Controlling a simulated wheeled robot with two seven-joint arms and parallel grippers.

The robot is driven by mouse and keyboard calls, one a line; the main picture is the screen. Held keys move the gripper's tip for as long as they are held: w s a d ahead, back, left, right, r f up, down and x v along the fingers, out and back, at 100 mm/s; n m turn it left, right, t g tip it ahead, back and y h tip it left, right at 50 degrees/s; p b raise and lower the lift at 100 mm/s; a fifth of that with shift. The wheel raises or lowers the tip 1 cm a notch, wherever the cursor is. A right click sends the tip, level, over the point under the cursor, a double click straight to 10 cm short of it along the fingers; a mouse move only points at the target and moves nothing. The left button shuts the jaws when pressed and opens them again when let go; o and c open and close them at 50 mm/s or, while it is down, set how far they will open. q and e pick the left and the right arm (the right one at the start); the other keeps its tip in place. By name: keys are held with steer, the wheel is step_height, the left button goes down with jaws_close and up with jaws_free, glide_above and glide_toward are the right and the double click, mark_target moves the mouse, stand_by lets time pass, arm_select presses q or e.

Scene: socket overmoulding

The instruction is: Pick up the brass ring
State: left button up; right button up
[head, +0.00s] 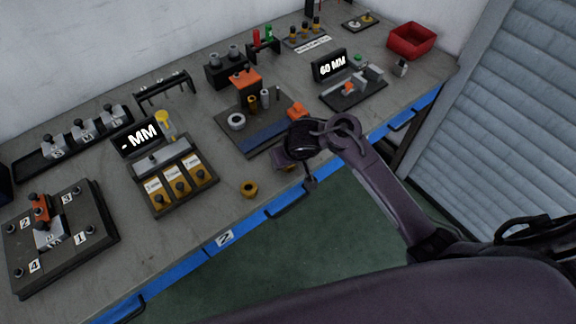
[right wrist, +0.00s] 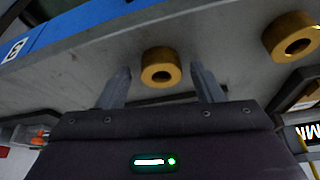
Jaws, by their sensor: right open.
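A brass ring (right wrist: 161,54) lies on the bench near its front edge, framed between the fingers of my right gripper (right wrist: 159,71) in the right wrist view. The fingers are open and stand apart on either side of it with nothing held; their height above the bench is hard to judge. A second brass ring (right wrist: 292,38) lies to the right in that view. In the head view, one brass ring (head: 249,190) sits in the open near the front edge, left of my right gripper (head: 297,172). The wrist hides most of what is beneath it. My left gripper is not in view.
A black fixture plate (head: 227,121) with upright parts and an orange clamp stands behind the gripper. A display stand (head: 185,207) is at left, and a measuring station (head: 350,98) at right. A red bin (head: 411,41) is at the far right. The bench's blue front edge (head: 245,230) is close.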

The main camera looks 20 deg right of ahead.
steer(key=shift+a, duration=0.1)
steer(key=shift+c, duration=0.2)
steer(key=c, duration=1.1)
